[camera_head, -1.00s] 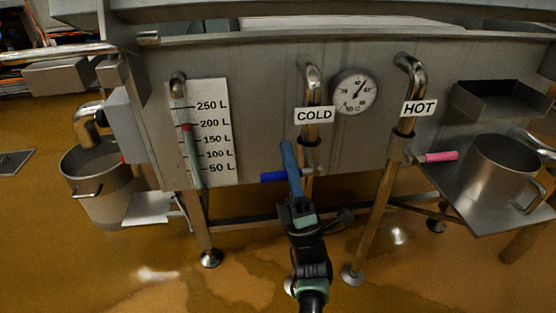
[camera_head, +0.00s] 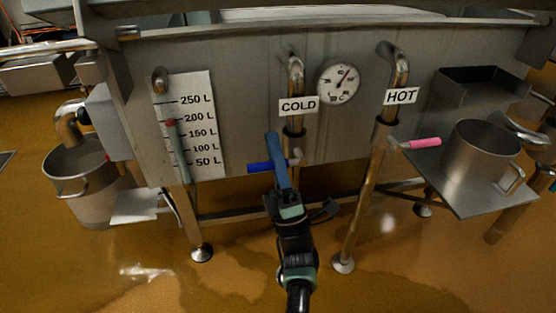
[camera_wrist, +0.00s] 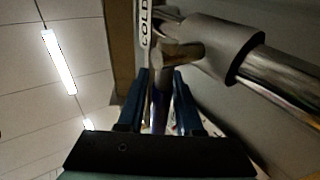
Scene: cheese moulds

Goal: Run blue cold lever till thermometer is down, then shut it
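The blue cold lever (camera_head: 259,168) sticks out level to the left from the valve on the COLD pipe (camera_head: 295,75). My gripper (camera_head: 273,138) is at the lever, its blue fingers upright across it in the head view. In the wrist view my gripper (camera_wrist: 161,75) has its two fingers apart, with a bluish strip of what looks like the lever (camera_wrist: 159,118) between them; contact cannot be made out. The round thermometer (camera_head: 338,83) is on the vat wall right of the COLD label (camera_head: 298,106). Its needle points to the upper right; the numbers are too small to read surely.
The HOT pipe (camera_head: 381,130) with its pink lever (camera_head: 424,142) stands to the right. A steel pot (camera_head: 480,160) stands on a side shelf. A volume scale (camera_head: 200,130) and a bucket (camera_head: 85,180) are left. The floor in front is wet.

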